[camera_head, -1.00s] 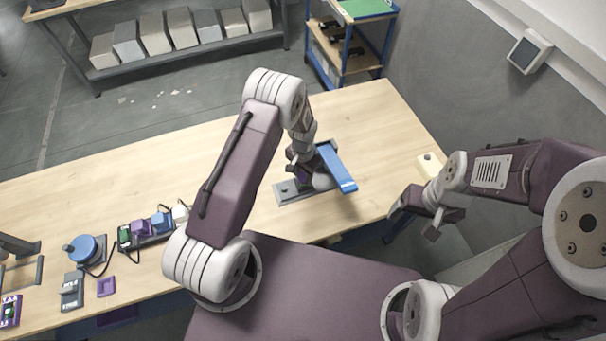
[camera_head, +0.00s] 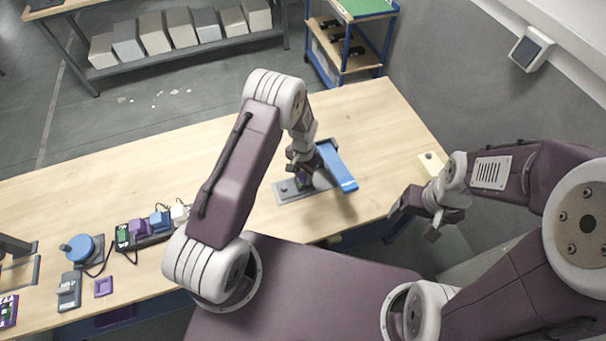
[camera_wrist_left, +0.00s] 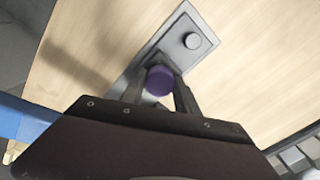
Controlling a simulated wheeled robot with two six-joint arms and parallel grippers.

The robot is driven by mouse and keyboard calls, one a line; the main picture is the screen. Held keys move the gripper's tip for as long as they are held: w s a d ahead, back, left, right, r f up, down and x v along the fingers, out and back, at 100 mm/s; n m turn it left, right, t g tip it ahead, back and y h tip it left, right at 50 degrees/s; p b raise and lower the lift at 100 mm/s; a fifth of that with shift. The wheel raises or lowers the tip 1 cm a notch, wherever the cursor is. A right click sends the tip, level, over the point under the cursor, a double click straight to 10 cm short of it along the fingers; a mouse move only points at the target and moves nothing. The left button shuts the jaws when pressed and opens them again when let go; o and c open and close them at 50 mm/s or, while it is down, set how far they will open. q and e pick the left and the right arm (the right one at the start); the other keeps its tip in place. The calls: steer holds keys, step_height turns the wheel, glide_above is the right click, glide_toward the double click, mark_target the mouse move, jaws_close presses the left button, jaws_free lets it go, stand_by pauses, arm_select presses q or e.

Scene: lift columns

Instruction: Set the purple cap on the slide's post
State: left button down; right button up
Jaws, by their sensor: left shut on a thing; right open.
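The purple cap (camera_wrist_left: 159,80) is held between the fingertips of my left gripper (camera_wrist_left: 160,88) in the left wrist view. In the head view my left gripper (camera_head: 302,174) is above the grey slide (camera_head: 291,194), and only a little purple shows under it. The slide lies on the table with a short round knob (camera_wrist_left: 192,40) at one end. The part of the slide under the cap is hidden, so I cannot tell whether the cap touches a post. My right gripper (camera_head: 418,218) is open and empty beyond the table's right front edge.
A blue bar (camera_head: 336,167) stands just right of the left gripper. A pale block (camera_head: 430,162) lies at the table's right end. A blue round fixture (camera_head: 83,248) and several small blocks are at the left. The table's back middle is clear.

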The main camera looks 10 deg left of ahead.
arm_select(q)
steer(key=shift+f, duration=0.15)
stand_by(0.5)
steer(key=c, duration=0.8)
jaws_free()
steer(key=shift+c, duration=0.2)
steer(key=shift+o, duration=0.4)
steer(key=o, duration=0.3)
steer(key=shift+o, duration=0.2)
step_height(320, 180, up, 7)
steer(key=p, duration=0.4)
steer(key=shift+p, duration=0.4)
